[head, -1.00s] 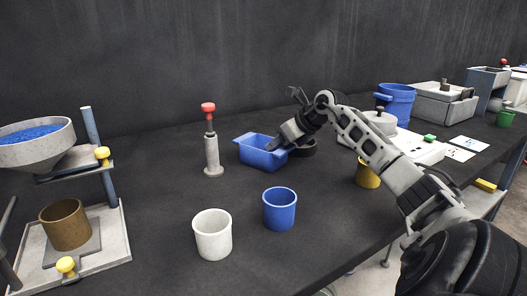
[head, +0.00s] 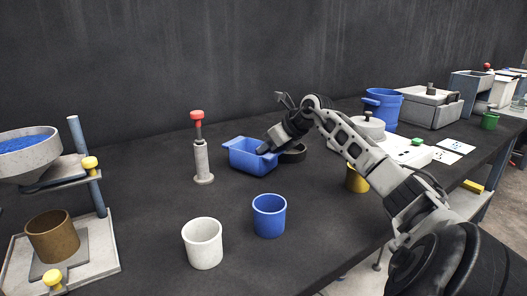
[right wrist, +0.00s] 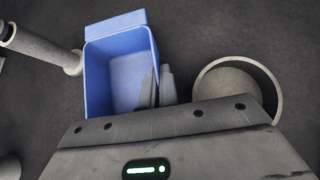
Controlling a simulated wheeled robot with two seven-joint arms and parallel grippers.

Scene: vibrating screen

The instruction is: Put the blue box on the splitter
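The blue box (head: 240,158) is an open rectangular tub near the table's middle, right of the red-topped grey post. It also fills the left centre of the right wrist view (right wrist: 112,75). My right gripper (head: 268,148) is at the box's right wall, one finger inside and one outside, close together on the wall (right wrist: 160,88). It looks shut on that wall. I cannot tell whether the box is clear of the table. The splitter is not certain; a grey boxy device (head: 432,108) and a blue-grey one (head: 468,86) stand at the far right. My left gripper is not in view.
A blue cup (head: 269,217) and a white cup (head: 203,244) stand in front. The red-topped post (head: 202,162) is left of the box. A blue bucket (head: 384,108) stands towards the splitter-like devices.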

